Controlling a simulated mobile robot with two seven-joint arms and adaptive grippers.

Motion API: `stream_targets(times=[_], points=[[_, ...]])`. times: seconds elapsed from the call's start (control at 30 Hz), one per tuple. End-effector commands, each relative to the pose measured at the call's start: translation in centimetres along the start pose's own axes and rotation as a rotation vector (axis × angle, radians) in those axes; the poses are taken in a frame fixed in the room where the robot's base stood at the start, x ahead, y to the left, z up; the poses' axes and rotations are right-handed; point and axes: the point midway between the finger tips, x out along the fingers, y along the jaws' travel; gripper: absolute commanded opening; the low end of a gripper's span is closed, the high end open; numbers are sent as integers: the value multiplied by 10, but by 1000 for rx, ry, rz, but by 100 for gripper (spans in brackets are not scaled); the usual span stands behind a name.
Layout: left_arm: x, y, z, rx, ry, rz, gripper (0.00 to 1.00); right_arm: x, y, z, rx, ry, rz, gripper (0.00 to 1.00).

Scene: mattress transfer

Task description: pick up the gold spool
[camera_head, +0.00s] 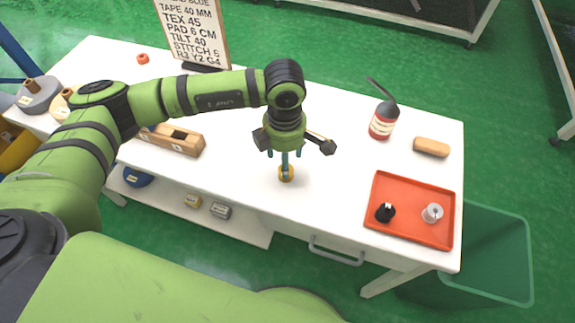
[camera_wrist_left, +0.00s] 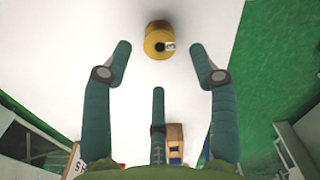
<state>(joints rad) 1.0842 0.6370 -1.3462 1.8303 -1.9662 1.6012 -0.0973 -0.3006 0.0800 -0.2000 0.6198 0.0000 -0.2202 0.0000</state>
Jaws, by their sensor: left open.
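The gold spool (camera_head: 286,174) stands on the white table near its front edge. My left gripper (camera_head: 284,157) is over it, pointing down, with its teal fingers partly in front of the spool in the head view. In the left wrist view the gold spool (camera_wrist_left: 155,44) lies just beyond the fingertips, between the two outer fingers. A small pale label shows on the spool. The left gripper (camera_wrist_left: 159,62) is open and empty, its three fingers spread apart. I cannot tell whether a finger touches the spool. My right gripper is not in view.
On the right an orange tray (camera_head: 407,232) holds a black spool (camera_head: 385,212) and a grey-white spool (camera_head: 432,212). Behind it are a red-labelled bottle (camera_head: 383,119) and a wooden brush (camera_head: 431,147). A sign (camera_head: 194,32) stands behind.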

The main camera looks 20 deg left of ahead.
Motion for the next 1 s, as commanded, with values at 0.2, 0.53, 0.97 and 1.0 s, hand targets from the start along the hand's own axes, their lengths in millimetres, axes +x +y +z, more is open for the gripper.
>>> stream_targets(times=[0.2,0.53,0.97,1.0], points=[[27,-2,1,-1,0,-6,59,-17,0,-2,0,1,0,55],[55,-1,3,1,-6,-2,59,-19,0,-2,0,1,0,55],[54,-1,3,0,-6,-2,6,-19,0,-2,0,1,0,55],[54,-1,3,0,-6,-2,6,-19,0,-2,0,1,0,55]])
